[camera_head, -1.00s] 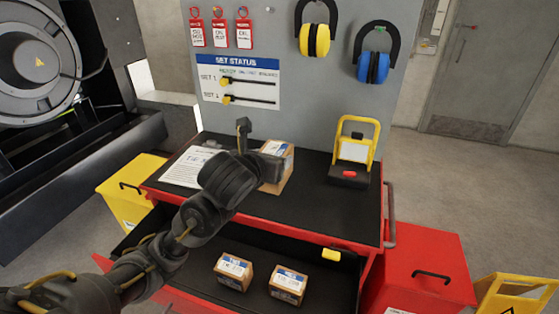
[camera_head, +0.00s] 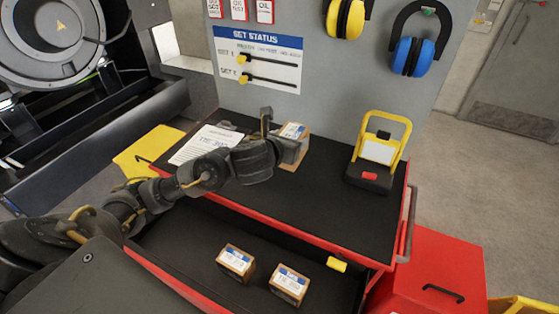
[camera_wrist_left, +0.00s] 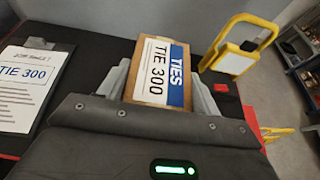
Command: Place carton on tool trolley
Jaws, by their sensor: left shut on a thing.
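My left gripper (camera_head: 280,139) is shut on a brown carton (camera_head: 292,131) at the top surface of the tool trolley (camera_head: 310,208). In the left wrist view, the carton (camera_wrist_left: 160,72) lies between the two fingers (camera_wrist_left: 160,88), its blue and white label reading "TIE 300" and "TIES". The carton is at or just above the black top; I cannot tell whether it touches. The trolley has red edges and an open drawer (camera_head: 190,250) below. Two similar cartons, one on the left (camera_head: 236,262) and one on the right (camera_head: 288,284), are in that drawer. My right gripper is not in view.
A paper sheet (camera_head: 205,143) lies left of the held carton. A yellow and black lamp-like device (camera_head: 375,160) stands on the right of the top. A grey board (camera_head: 330,75) with ear defenders rises behind. The top's middle and front are clear.

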